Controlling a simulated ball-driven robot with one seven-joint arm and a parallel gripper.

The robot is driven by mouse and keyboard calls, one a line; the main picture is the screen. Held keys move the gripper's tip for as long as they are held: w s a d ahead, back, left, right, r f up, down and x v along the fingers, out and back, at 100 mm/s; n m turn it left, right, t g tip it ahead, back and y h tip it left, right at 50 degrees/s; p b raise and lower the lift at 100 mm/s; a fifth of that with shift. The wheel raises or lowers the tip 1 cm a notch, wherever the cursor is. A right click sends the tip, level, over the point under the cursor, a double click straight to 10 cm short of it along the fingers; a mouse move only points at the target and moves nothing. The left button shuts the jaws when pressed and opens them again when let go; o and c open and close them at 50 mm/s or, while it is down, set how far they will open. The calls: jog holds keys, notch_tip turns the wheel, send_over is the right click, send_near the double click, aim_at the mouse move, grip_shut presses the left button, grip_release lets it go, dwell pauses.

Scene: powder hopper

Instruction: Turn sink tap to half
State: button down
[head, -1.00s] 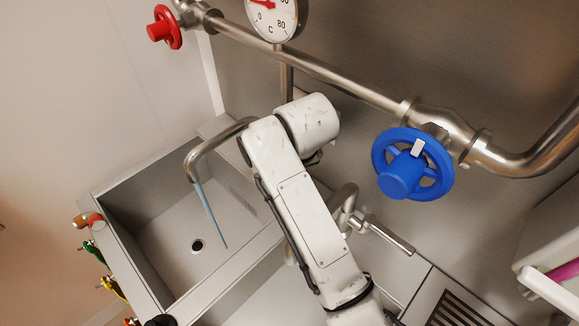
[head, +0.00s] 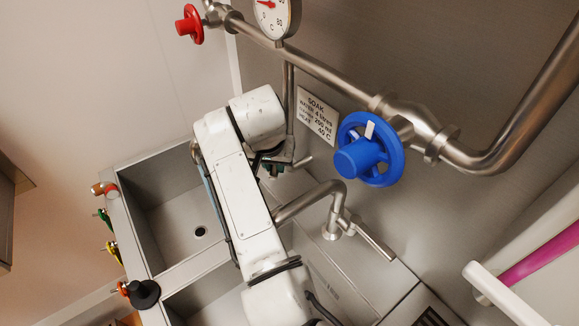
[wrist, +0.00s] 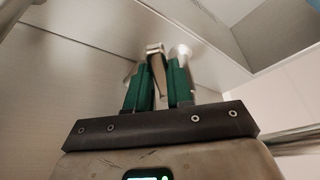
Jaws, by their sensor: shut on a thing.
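The sink tap is mostly hidden behind my arm in the head view. Its bent metal spout shows at the arm's left edge (head: 195,152), and a thin blue water stream (head: 210,190) shows below it. My gripper (head: 276,168) is at the tap's base near the back wall. In the wrist view its green fingers (wrist: 160,85) are shut on the metal tap lever (wrist: 157,68). A lever end (head: 303,161) sticks out to the right of the fingers in the head view. The exact lever angle is hard to tell.
A second tap (head: 330,228) with its own lever stands at the right basin. A blue handwheel (head: 368,150) and a red handwheel (head: 189,24) sit on the pipe above, with a dial (head: 275,14). A SOAK sign (head: 317,115) hangs on the wall.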

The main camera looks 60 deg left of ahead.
jog(key=shift+r, duration=0.1)
jog(key=c, duration=1)
grip_release()
jog(key=b+v, duration=0.1)
jog(key=v, duration=0.9)
jog(key=shift+r, duration=0.3)
jog(key=shift+s+d, duration=0.1)
